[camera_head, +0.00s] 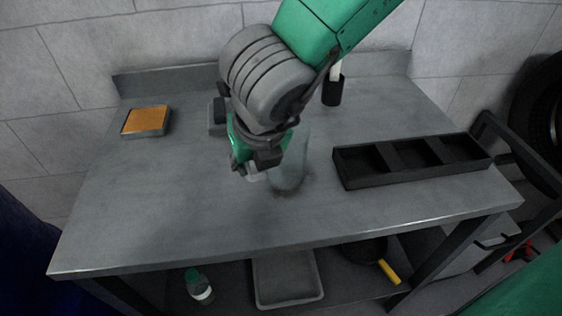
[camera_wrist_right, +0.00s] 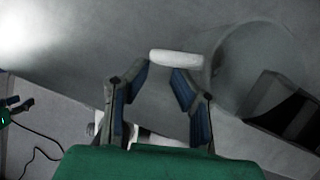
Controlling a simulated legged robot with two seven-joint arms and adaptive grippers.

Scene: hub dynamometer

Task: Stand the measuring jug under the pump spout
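The measuring jug (camera_head: 290,174) is a clear, faint vessel standing on the grey workbench (camera_head: 180,210), near its middle. Its see-through round outline (camera_wrist_right: 245,62) also shows in the right wrist view. My right gripper (camera_head: 258,172) reaches down just left of the jug. In the wrist view its blue-padded fingers (camera_wrist_right: 160,78) are apart, with a pale bar (camera_wrist_right: 176,58), apparently the jug's handle, at the fingertips. I cannot tell whether they touch it. A grey block (camera_head: 217,116) shows partly behind my arm. I cannot make out the pump spout. My left gripper is not identifiable.
A black three-compartment tray (camera_head: 362,182) lies right of the jug. An orange-topped block (camera_head: 146,120) sits at the back left. A black holder with a white stick (camera_head: 332,92) stands at the back. The bench's left and front are clear. A bottle (camera_head: 199,287) stands below.

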